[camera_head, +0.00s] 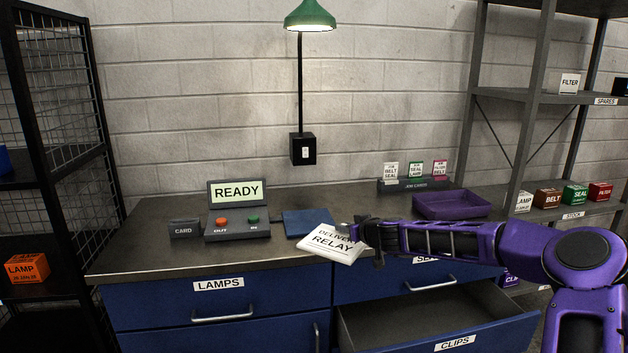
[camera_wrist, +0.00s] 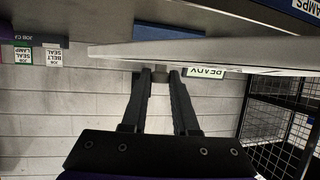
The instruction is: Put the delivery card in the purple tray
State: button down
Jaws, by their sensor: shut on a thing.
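The delivery card (camera_head: 333,243) is a white card reading "DELIVER RELAY". My gripper (camera_head: 362,238) is shut on its right edge and holds it tilted at the front of the bench, left of the purple tray. In the wrist view the card (camera_wrist: 200,50) shows nearly edge-on, at the tips of my gripper (camera_wrist: 158,72). The purple tray (camera_head: 452,205) sits on the bench top at the right, behind my forearm. No card shows in the part of the tray I can see.
A console (camera_head: 237,222) with a READY screen and a card slot block (camera_head: 185,228) stand left. A blue mat (camera_head: 307,222) lies behind the card. A job-card rack (camera_head: 415,184) stands behind the tray. The CLIPS drawer (camera_head: 440,330) is open below my arm.

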aim_at(361, 251)
jog(key=s+d+f+m+t+h, duration=0.1)
jog(key=s+d+f+m+h, duration=0.35)
jog(key=s+d+f, duration=0.4)
jog(key=s+a+f+p, duration=0.1)
jog(key=s+a, duration=0.2)
jog(key=s, duration=1.1)
jog(key=shift+s+a+f+h, duration=0.15)
jog(key=shift+s+a+h, duration=0.15)
jog(key=shift+h, duration=0.15)
